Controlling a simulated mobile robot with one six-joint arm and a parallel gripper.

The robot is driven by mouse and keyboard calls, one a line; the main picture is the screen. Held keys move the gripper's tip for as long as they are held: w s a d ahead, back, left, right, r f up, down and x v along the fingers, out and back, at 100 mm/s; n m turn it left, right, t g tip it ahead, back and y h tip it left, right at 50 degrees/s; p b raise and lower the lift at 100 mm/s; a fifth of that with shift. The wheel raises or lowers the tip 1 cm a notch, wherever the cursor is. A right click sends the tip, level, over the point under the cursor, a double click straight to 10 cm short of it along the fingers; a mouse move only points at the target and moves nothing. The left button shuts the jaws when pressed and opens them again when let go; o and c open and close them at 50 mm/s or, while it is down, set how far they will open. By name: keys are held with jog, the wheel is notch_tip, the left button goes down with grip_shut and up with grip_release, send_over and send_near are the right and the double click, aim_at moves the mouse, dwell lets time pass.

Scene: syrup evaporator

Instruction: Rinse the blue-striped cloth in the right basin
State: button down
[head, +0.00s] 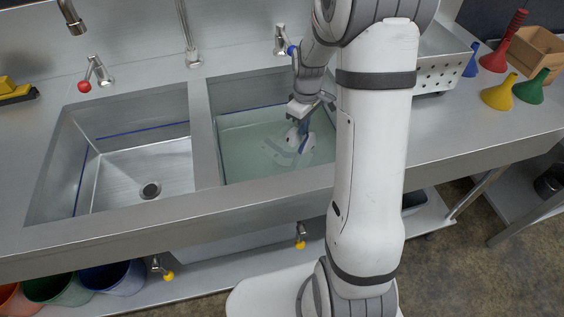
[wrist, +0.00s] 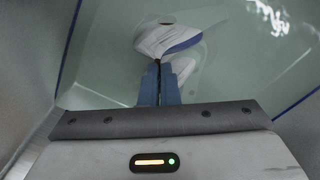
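The right basin (head: 250,97) holds greenish, clear water, which also fills much of the wrist view. My gripper (head: 304,126) reaches down into this basin near its right side. The cloth (head: 293,139), white with a blue stripe, hangs from the fingertips at the water; how deep it sits I cannot tell. In the wrist view, the blue fingers of my gripper (wrist: 158,66) are close together on the lower edge of the bunched cloth (wrist: 165,40). My arm hides the basin's right edge in the head view.
The empty left basin (head: 115,180) with a drain lies across a metal divider (head: 203,135). A middle faucet (head: 188,40) and a blue-knobbed tap (head: 282,40) stand behind.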

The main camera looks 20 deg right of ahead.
jog(key=a, duration=1.3)
jog(key=shift+a+p, duration=0.3)
jog(key=shift+p, duration=0.05)
dwell(1.0)
jog(key=d+r+p, duration=0.3)
jog(key=r+p, duration=0.9)
jog(key=r, duration=0.5)
jog(key=d+r+p, duration=0.4)
jog(key=r+p, duration=0.8)
jog(key=r, duration=0.6)
jog(key=shift+p, duration=0.35)
